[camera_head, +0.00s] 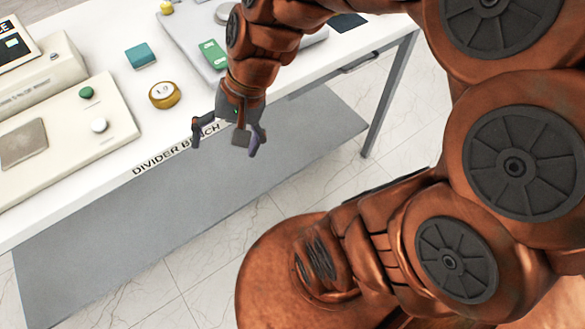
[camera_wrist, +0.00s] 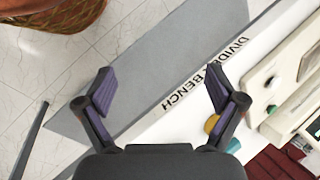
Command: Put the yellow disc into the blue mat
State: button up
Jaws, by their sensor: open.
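The yellow disc (camera_head: 164,94) lies on the white bench top near its front edge, with a pale marked top face. In the wrist view it shows partly (camera_wrist: 211,124) behind my gripper's right finger. A dark blue flat patch (camera_head: 346,23), which looks like the blue mat, lies at the back right of the bench, partly hidden by my arm. My gripper (camera_head: 228,133) is open and empty, right of the disc and apart from it, over the bench's front edge. In the wrist view the two fingers stand wide apart (camera_wrist: 159,90), with the bench edge below.
A teal block (camera_head: 140,56) sits behind the disc. A grey plate (camera_head: 205,42) bears a green item (camera_head: 213,53). A cream panel (camera_head: 60,130) with green and white knobs fills the left. A grey lower shelf (camera_head: 150,230) lies beneath the bench.

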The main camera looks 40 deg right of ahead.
jog(key=s+d+n+g+h, duration=0.1)
jog(key=s+d+n+h, duration=0.1)
jog(key=s, duration=0.4)
jog(key=s+d+f+n+g+h, duration=0.1)
jog(key=s+d+n+h, duration=0.2)
jog(key=s, duration=0.3)
jog(key=shift+d+f+n+g, duration=0.3)
jog(key=shift+d+n+g, duration=0.1)
jog(key=shift+d+n, duration=0.1)
jog(key=shift+s, duration=0.1)
notch_tip(320, 180, up, 6)
jog(key=p, duration=0.5)
jog(key=shift+f+p, duration=0.15)
jog(key=shift+p, duration=0.2)
